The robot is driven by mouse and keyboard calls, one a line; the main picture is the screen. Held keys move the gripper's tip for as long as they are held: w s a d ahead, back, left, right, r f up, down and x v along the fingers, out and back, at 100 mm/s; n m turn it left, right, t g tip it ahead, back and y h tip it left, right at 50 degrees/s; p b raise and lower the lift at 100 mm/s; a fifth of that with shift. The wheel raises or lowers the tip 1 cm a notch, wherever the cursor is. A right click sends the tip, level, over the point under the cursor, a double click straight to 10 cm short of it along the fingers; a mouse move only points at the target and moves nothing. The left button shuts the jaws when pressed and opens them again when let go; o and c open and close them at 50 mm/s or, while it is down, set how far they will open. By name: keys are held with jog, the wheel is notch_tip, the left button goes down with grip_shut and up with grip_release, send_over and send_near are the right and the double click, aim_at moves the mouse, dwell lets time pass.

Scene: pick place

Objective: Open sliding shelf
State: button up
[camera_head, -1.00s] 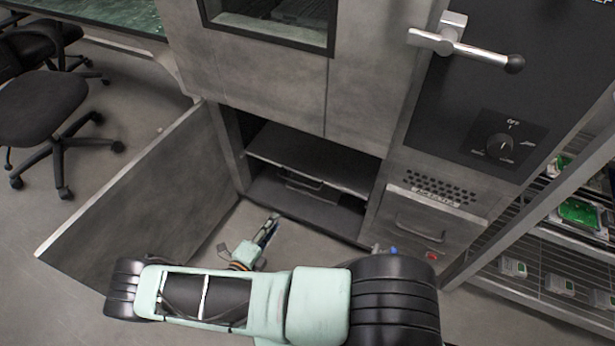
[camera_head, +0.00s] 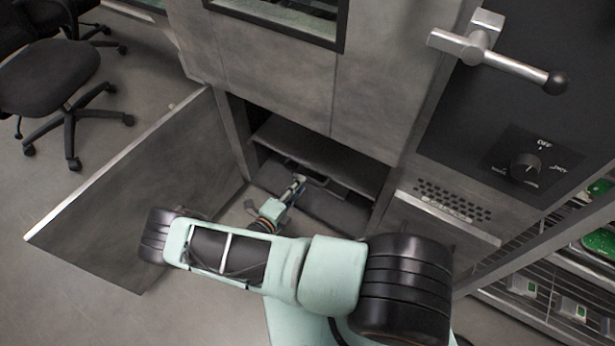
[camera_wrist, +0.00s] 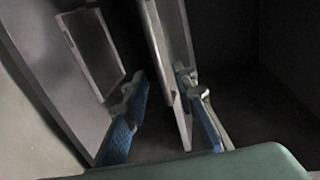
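The open grey cabinet compartment holds a flat middle shelf (camera_head: 325,160). Below it is a dark sliding shelf front with a bar handle (camera_head: 322,184), partly hidden by my gripper. My gripper (camera_head: 298,182) reaches into the compartment at the left end of that handle. In the wrist view, my gripper's (camera_wrist: 165,112) two blue-padded fingers are spread apart. A pale bar-like edge (camera_wrist: 166,50) runs down between them, nearer the right finger. I cannot tell whether a finger touches it. A flat panel with a rectangular outline (camera_wrist: 90,45) lies to the left in that view.
The cabinet door (camera_head: 140,190) stands swung open at the left of my arm. A lever handle (camera_head: 495,58) and knob (camera_head: 525,168) are on the black panel at right. An office chair (camera_head: 45,75) is at far left; a wire rack (camera_head: 555,290) stands at right.

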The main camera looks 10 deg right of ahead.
aim_at(307, 176)
jog(key=x, duration=0.5)
jog(key=shift+w+d+b, duration=0.2)
jog(key=shift+b, duration=0.15)
grip_shut()
